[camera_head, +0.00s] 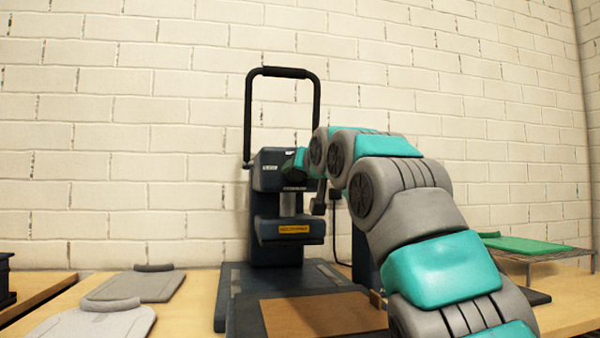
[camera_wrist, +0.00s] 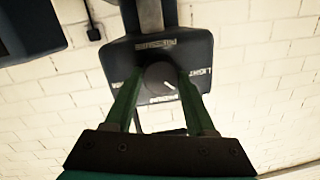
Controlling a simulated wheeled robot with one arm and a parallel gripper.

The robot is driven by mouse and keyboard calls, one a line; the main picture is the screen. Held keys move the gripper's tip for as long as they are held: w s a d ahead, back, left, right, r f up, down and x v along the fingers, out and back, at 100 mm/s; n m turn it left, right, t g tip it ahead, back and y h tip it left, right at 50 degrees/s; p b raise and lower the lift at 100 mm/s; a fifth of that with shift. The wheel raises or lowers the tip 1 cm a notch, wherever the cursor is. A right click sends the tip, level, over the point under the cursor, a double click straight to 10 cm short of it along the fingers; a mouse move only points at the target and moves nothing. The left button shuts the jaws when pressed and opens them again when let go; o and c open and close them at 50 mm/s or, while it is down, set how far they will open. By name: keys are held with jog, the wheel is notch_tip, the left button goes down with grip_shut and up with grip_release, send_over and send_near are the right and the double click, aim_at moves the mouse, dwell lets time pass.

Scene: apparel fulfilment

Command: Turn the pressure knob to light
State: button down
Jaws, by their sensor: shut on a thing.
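The pressure knob (camera_wrist: 159,76) is a round dark dial with a short white pointer mark on the dark press head. In the wrist view the mark points to the lower right. A white label reading LIGHT (camera_wrist: 200,74) is on the right of the knob. Other labels sit above, left and below, too small to read surely. My gripper (camera_wrist: 160,82) has its two green fingers shut on the knob, one on each side. In the head view the press (camera_head: 272,180) stands against the wall, and my arm hides the knob.
The press has a tall black handle (camera_head: 283,72) above its head and a dark base with a brown board (camera_head: 322,313). Flat grey boards (camera_head: 137,285) lie on the table to the left. A green panel (camera_head: 525,244) rests on a low stand at right.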

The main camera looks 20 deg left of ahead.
jog(key=n, duration=0.4)
jog(key=shift+n+h+p, duration=0.3)
jog(key=shift+h+p, duration=0.05)
jog(key=shift+h, duration=0.05)
dwell(0.4)
jog(key=shift+c, duration=1.2)
grip_release()
jog(key=b+v, duration=0.3)
jog(key=v, duration=0.4)
jog(key=shift+s, duration=0.35)
jog(key=shift+d, duration=0.15)
